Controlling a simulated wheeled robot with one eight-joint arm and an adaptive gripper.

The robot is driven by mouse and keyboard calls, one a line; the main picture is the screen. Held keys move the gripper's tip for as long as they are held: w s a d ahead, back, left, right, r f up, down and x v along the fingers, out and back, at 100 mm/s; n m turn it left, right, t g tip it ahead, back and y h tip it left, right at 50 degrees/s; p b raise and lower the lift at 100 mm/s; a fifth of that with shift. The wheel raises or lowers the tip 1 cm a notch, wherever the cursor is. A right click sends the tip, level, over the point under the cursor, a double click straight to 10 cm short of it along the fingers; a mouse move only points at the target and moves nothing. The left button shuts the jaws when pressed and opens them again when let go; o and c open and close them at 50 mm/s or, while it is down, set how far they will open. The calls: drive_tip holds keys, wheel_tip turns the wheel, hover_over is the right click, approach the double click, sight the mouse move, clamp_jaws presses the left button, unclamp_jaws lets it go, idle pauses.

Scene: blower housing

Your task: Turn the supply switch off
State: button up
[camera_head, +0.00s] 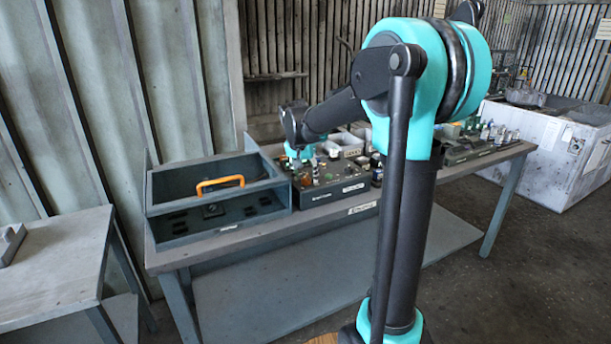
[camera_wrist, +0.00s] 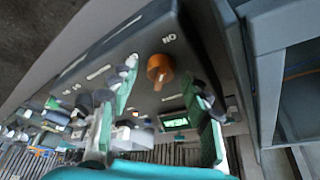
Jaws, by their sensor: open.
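An orange-brown rotary knob (camera_wrist: 159,68) is on the dark control panel (camera_wrist: 125,55) in the wrist view, apparently the supply switch. A white marking beside it reads upside down as ON. The knob's exact pointing direction is hard to tell. My gripper (camera_wrist: 162,82) is open, with one green-padded finger on each side of the knob in the picture. I cannot tell whether either finger touches it. In the head view my gripper (camera_head: 301,158) is over the left part of the panel box (camera_head: 345,190), and the knob cannot be made out there.
A blue-grey open box with an orange handle (camera_head: 220,182) stands left of the panel on the workbench (camera_head: 205,250). A small lit green display (camera_wrist: 176,122) and several small controls surround the knob. More equipment (camera_head: 470,145) sits to the right. A low table (camera_head: 50,275) stands at left.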

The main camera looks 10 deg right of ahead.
clamp_jaws()
idle(0.3)
drive_tip(key=shift+n, duration=0.3)
drive_tip(key=n+y, duration=0.1)
drive_tip(key=n, duration=0.1)
drive_tip(key=shift+d+n+t, duration=0.15)
drive_tip(key=shift+n+t, duration=0.15)
drive_tip(key=shift+n, duration=0.1)
drive_tip(key=n+y, duration=0.2)
drive_tip(key=n, duration=0.3)
drive_tip(key=shift+d, duration=0.15)
drive_tip(key=n+y, duration=0.1)
drive_tip(key=n, duration=0.1)
drive_tip(key=n+g+y, duration=0.1)
drive_tip(key=n, duration=0.1)
drive_tip(key=shift+w+n, duration=0.1)
drive_tip(key=shift+n, duration=0.3)
drive_tip(key=shift+d+n+g+y, duration=0.1)
drive_tip(key=shift+n+g+y, duration=0.2)
drive_tip(key=shift+n, duration=0.85)
drive_tip(key=shift+n+g+y, duration=0.2)
drive_tip(key=shift+n+g, duration=0.2)
drive_tip(key=shift+n, duration=0.75)
